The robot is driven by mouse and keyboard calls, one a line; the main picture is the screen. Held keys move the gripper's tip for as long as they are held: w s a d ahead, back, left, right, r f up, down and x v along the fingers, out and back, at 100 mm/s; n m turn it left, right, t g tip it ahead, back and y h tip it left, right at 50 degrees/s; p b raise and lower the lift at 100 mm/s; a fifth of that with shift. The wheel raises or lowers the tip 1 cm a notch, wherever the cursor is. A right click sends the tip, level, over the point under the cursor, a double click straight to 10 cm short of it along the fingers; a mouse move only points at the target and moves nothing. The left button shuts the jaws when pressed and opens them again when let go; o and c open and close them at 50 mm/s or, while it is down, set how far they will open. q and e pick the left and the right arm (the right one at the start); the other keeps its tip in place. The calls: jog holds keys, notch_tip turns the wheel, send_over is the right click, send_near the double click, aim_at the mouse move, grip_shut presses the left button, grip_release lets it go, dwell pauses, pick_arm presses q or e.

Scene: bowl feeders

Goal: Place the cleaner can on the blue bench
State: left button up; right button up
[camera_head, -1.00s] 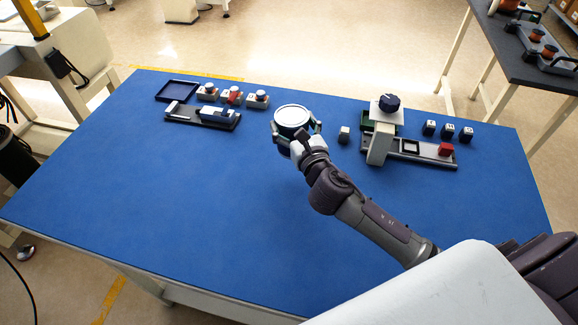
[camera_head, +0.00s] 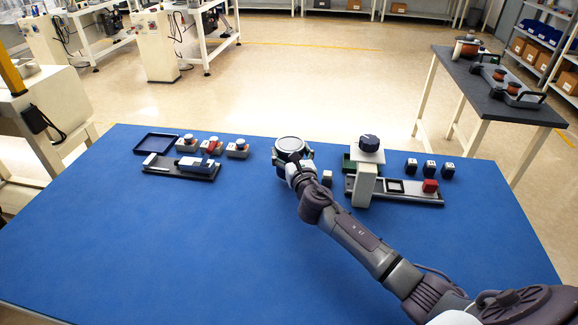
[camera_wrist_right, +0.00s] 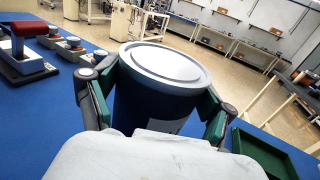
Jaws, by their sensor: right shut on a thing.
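The cleaner can (camera_head: 290,144) is a dark can with a pale round lid, upright over the far middle of the blue bench (camera_head: 180,245). My right gripper (camera_head: 292,158) is shut on it; in the right wrist view the can (camera_wrist_right: 160,85) sits between the two green-padded fingers (camera_wrist_right: 158,105). The can's base is hidden, so I cannot tell if it touches the bench. My left gripper is not in view.
Right are a grey press (camera_head: 364,185), a rail fixture (camera_head: 415,196) and dark blocks (camera_head: 429,168). The bench's front left is clear.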

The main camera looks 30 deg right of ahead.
jog(key=shift+f+b, duration=0.5)
jog(key=shift+f, duration=0.95)
jog(key=shift+f, duration=0.15)
jog(key=o, duration=1.5)
jog(key=shift+s, duration=0.1)
jog(key=v, duration=1.2)
